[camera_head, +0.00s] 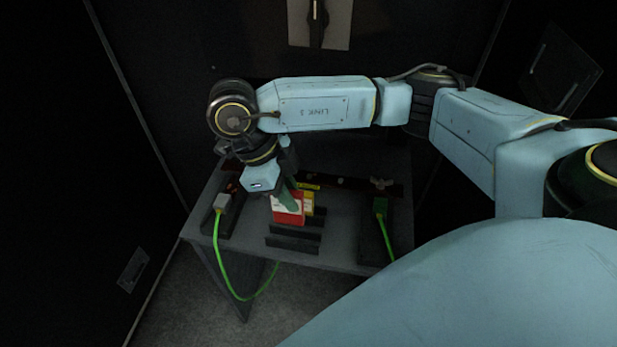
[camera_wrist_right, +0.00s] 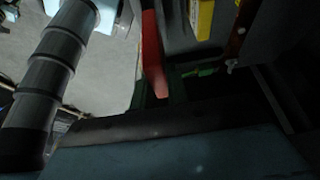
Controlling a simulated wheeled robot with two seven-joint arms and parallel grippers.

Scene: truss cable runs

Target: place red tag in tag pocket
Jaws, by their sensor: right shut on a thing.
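The red tag (camera_head: 289,215) is a flat red piece with a pale upper part, above the middle of the small grey table in the head view. My right gripper (camera_head: 287,197) comes down from above and is shut on it. In the right wrist view the red tag (camera_wrist_right: 152,50) shows edge-on between the green fingers (camera_wrist_right: 158,90). A dark pocket rack (camera_head: 293,243) with upright walls stands just in front of and below the tag. Whether the tag's lower edge touches the rack or is inside a slot, I cannot tell. My left gripper is not in view.
A yellow tag (camera_head: 308,203) stands just behind the red one; it also shows in the wrist view (camera_wrist_right: 203,18). A grey connector (camera_head: 222,203) with a green cable (camera_head: 222,270) is at the left.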

